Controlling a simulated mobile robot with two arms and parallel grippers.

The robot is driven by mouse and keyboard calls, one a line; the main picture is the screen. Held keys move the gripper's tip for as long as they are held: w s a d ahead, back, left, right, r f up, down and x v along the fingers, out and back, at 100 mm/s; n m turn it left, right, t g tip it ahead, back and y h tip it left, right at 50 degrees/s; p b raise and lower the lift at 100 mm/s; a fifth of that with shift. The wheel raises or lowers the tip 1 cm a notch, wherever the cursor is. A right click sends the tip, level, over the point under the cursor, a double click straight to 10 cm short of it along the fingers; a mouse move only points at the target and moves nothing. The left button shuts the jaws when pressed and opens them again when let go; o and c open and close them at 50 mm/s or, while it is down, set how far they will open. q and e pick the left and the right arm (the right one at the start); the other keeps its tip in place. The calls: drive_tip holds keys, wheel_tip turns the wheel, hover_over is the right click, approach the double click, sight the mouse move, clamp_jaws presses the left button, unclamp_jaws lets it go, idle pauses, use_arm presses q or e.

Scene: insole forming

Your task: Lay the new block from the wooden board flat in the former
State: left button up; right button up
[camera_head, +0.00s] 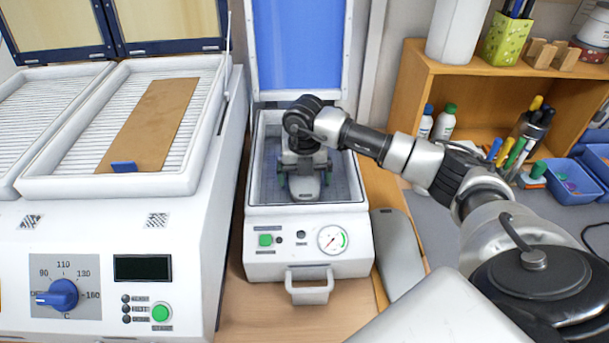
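The former (256,205) is a white box with a gauge on its front, in the middle of the head view. Its blue lid (300,45) stands open behind it. My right gripper (305,190) is inside the former, pointing down over its grey floor. My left gripper is out of view.
A white heater (110,240) with a blue dial and slatted trays stands at the left. A brown board (150,120) with a small blue piece (123,167) lies on one tray. A wooden shelf (480,75), bottles, pens and blue bins (570,180) crowd the right.

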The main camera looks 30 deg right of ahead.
wheel_tip(320, 180, up, 11)
drive_tip(key=b, duration=0.2)
drive_tip(key=shift+b, duration=0.3)
